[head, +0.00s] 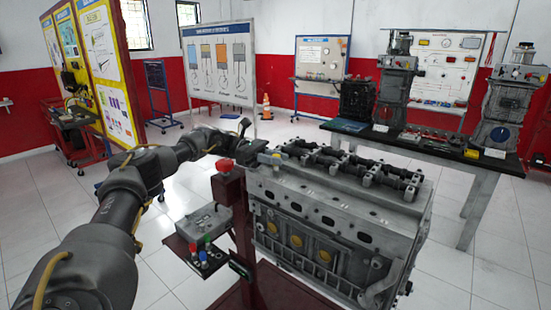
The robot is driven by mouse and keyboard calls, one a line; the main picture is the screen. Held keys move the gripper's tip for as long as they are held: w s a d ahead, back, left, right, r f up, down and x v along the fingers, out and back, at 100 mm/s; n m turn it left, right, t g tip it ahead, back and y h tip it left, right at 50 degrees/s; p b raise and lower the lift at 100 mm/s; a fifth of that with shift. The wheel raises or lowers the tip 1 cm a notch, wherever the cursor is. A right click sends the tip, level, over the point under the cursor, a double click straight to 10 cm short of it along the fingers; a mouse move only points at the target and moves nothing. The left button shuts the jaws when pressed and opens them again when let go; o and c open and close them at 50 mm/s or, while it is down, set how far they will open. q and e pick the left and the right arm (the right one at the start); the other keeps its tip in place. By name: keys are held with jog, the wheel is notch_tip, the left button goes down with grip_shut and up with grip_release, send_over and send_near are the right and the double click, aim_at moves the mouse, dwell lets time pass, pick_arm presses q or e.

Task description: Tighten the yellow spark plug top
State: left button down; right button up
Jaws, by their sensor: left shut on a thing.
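The grey engine block (320,222) stands on a dark red stand in the middle of the head view. My left arm reaches in from the left, and my left gripper (262,150) is at the near left top corner of the block. It is shut on the yellow spark plug top (276,156), a small pale yellow piece at that corner. The gripper hides part of it, and its seating in the block is too small to make out. My right gripper is out of view.
A red knob (225,165) tops the stand's post beside my left wrist. A control box (205,222) with coloured buttons is below it. A black-topped bench (420,147) with engine models stands at the back right.

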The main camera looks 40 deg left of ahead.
pick_arm(q)
jog(key=shift+d, duration=0.1)
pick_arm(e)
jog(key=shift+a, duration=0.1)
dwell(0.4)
pick_arm(q)
jog(key=c, duration=1.3)
grip_release()
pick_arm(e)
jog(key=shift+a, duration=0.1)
